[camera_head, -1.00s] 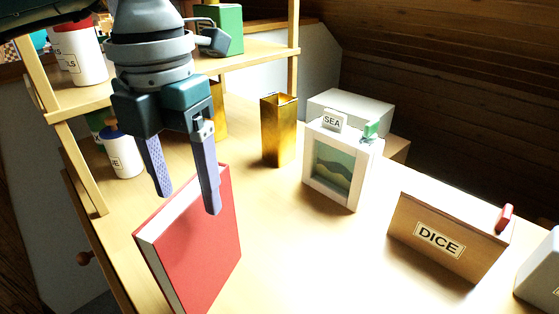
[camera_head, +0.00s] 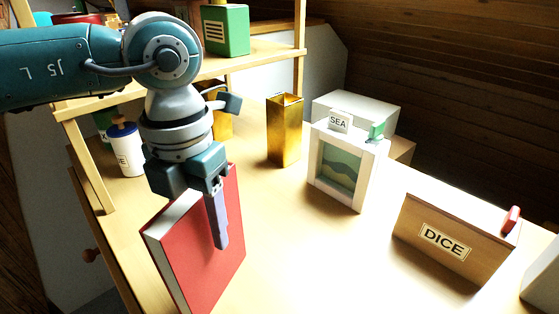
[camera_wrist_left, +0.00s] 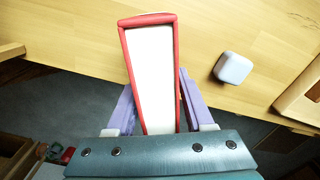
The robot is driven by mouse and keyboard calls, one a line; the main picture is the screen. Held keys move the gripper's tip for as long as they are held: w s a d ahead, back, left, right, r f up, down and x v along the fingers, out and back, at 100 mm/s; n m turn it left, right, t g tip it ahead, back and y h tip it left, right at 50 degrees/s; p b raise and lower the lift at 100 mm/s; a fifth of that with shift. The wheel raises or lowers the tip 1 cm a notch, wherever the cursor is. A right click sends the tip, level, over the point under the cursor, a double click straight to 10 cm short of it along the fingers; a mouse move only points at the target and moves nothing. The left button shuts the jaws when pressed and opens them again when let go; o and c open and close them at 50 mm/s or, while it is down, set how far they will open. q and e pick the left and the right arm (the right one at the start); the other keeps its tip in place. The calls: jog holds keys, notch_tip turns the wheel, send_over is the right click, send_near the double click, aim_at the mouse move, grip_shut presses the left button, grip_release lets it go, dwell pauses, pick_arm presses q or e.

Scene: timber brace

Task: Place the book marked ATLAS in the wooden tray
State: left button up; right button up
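A red book (camera_head: 205,245) with white pages stands upright near the left front of the table. No ATLAS mark is readable on the faces I see. My left gripper (camera_head: 217,240) is lowered over its top edge, with one finger in front of the cover and the other hidden behind it. In the left wrist view, the purple fingers (camera_wrist_left: 158,102) straddle the book (camera_wrist_left: 150,70), and a small gap seems to show beside it, so the gripper looks open. My right gripper is not in view. I cannot identify the wooden tray for certain.
A DICE box (camera_head: 445,240), a white SEA frame (camera_head: 345,170) and a gold vase (camera_head: 284,130) stand to the right. The table's middle is clear.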

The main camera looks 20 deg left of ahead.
pick_arm(q)
grip_shut()
jog(key=shift+r, duration=0.2)
dwell(0.6)
